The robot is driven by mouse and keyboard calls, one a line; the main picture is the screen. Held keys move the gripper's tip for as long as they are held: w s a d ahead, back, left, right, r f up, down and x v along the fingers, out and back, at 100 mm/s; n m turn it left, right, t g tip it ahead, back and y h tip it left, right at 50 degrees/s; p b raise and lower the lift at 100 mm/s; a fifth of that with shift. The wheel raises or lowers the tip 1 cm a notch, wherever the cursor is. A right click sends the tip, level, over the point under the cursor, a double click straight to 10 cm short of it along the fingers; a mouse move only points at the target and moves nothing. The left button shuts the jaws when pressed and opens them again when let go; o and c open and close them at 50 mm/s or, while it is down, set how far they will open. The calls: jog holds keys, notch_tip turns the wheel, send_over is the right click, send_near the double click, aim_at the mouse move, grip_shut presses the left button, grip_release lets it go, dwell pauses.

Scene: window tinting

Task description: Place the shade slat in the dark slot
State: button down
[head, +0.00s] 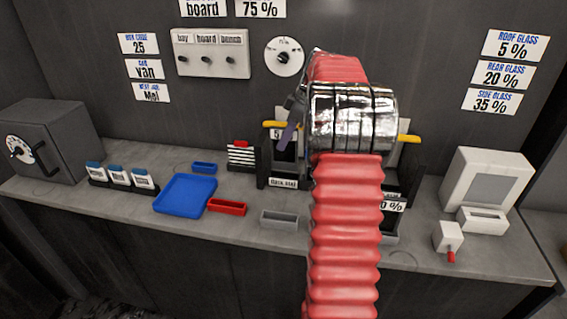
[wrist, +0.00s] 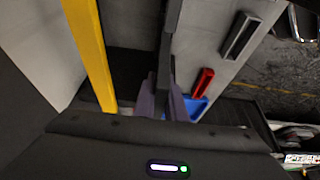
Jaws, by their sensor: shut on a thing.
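My gripper (wrist: 162,102) has purple-grey fingers and is shut on a thin dark slat (wrist: 172,45), which runs up and away from the fingers in the wrist view. In the head view part of my gripper (head: 288,135) shows just left of my arm, above the rack with the label "dark slot" (head: 283,183). That dark slot stands on the counter and is partly covered by my gripper. The held slat is not clear in the head view. I cannot tell whether its end touches the slot.
Yellow bars (head: 409,139) stick out by the rack; one (wrist: 92,55) runs close left of my fingers. A striped block (head: 241,155), blue tray (head: 185,194), red tray (head: 227,207) and grey tray (head: 279,219) are left and in front. My arm hides the rack's middle.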

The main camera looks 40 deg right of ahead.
aim_at(285, 169)
jog(key=shift+f, duration=1.25)
jog(key=shift+f, duration=1.9)
jog(key=c, duration=1.8)
grip_release()
jog(key=v, duration=1.2)
